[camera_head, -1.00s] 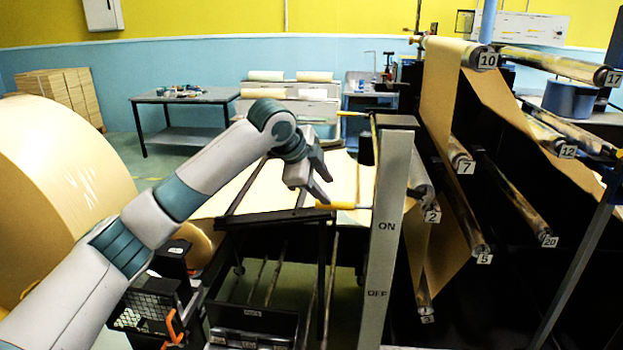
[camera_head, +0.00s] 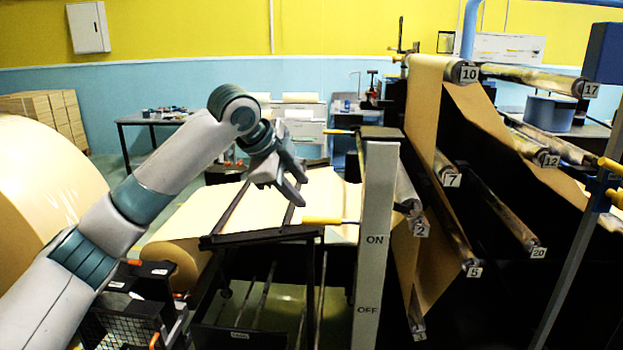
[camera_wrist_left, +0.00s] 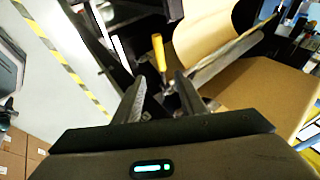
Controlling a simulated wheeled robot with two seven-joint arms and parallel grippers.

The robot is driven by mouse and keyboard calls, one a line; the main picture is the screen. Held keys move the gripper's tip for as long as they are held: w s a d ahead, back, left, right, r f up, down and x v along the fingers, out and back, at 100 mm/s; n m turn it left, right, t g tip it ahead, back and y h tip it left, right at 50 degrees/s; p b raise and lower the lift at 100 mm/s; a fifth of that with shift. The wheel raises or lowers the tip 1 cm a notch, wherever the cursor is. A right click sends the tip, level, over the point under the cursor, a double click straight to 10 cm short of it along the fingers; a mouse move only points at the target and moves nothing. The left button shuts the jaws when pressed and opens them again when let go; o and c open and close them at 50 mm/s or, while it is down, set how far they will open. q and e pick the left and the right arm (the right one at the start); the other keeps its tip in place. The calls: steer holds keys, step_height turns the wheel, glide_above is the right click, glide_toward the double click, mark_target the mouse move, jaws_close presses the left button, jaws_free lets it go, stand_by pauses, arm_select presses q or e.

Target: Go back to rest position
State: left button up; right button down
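My left gripper (camera_head: 302,191) is open and empty, above and just left of a yellow handle (camera_head: 321,220) beside the grey ON/OFF post (camera_head: 372,270). In the left wrist view its two fingers (camera_wrist_left: 158,92) stand apart, with a yellow handle (camera_wrist_left: 158,52) beyond them and nothing held between. My left arm reaches in from the lower left, bent at the elbow. My right gripper is in neither view.
A large kraft roll (camera_head: 45,190) stands at the left. The machine's numbered rollers with brown paper (camera_head: 425,100) fill the right. A dark frame (camera_head: 265,237) lies under my gripper. A table (camera_head: 150,119) stands at the back.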

arm_select(q)
steer(key=s+d+f+n+g, duration=0.1)
steer(key=s+d+f, duration=0.15)
steer(key=f, duration=0.65)
steer(key=s+d+f+n, duration=0.1)
steer(key=s+f, duration=0.2)
steer(key=f, duration=0.6)
steer(key=s+a+f+n, duration=0.1)
steer(key=s+f+n, duration=0.2)
steer(key=s+f, duration=0.45)
steer(key=s+f+n, duration=0.2)
steer(key=s+f, duration=0.3)
steer(key=f, duration=0.5)
steer(key=s+a+f+n+g+y, duration=0.1)
steer(key=s+a+f+n, duration=0.3)
steer(key=s, duration=0.7)
steer(key=s+a+f+n+y, duration=0.25)
steer(key=s+a+f, duration=0.3)
steer(key=s, duration=0.45)
steer(key=s+a+f+n+g+y, duration=0.1)
steer(key=s+a+f+n, duration=0.4)
steer(key=s, duration=0.6)
step_height(320, 180, down, 29)
steer(key=s+m+g+b, duration=0.1)
steer(key=s+a+f, duration=0.2)
steer(key=s+f, duration=0.7)
steer(key=s+a+f+g+b, duration=0.1)
steer(key=s+a+f, duration=0.1)
steer(key=s+f, duration=0.7)
steer(key=shift+f, duration=0.3)
